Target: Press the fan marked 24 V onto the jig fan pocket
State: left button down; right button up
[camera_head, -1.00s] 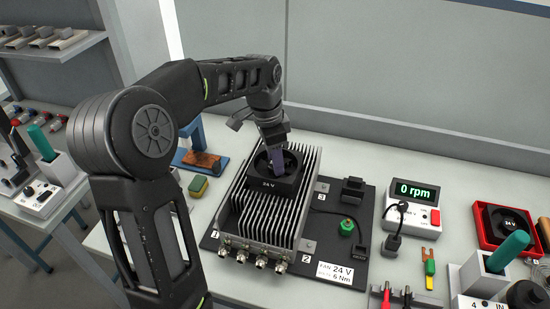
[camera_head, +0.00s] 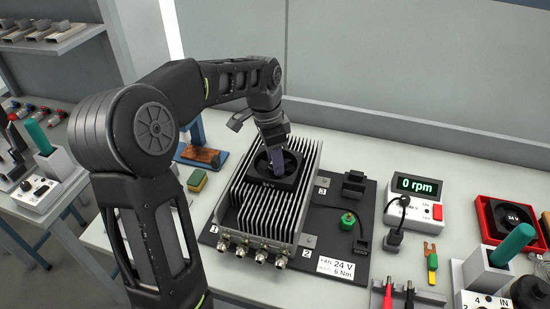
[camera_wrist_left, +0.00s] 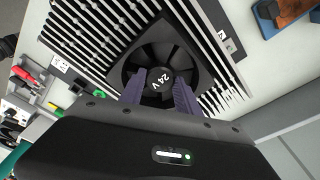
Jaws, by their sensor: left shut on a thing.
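The black fan marked 24 V (camera_head: 288,178) sits in the middle of the finned metal heat sink (camera_head: 238,205) on the jig. Its front label is partly hidden behind the fin tops, so it sits low among the fins. My left gripper (camera_head: 275,162) comes down from above and is shut on the fan. In the left wrist view the fingers (camera_wrist_left: 160,88) lie either side of the hub marked 24 V, and the fan frame (camera_wrist_left: 196,66) sits square in a gap in the fins. The pocket floor is hidden under the fan. My right gripper is not in view.
The jig's black base plate (camera_head: 330,228) carries a green round part (camera_head: 348,221) and a label reading 24 V, 6 Nm (camera_head: 336,268). A meter reading 0 rpm (camera_head: 415,188) stands to the right. A red tray (camera_head: 487,229) holds another fan (camera_head: 513,220).

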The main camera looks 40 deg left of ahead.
aim_at(271, 165)
pick_arm(q)
jog(key=shift+f+b, duration=0.55)
jog(key=shift+f, duration=0.3)
jog(key=c, duration=0.8)
grip_release()
jog(key=r, duration=0.7)
jog(key=shift+s+a+r+b, duration=0.3)
jog(key=shift+s+r+b, duration=0.05)
jog(key=shift+r, duration=0.05)
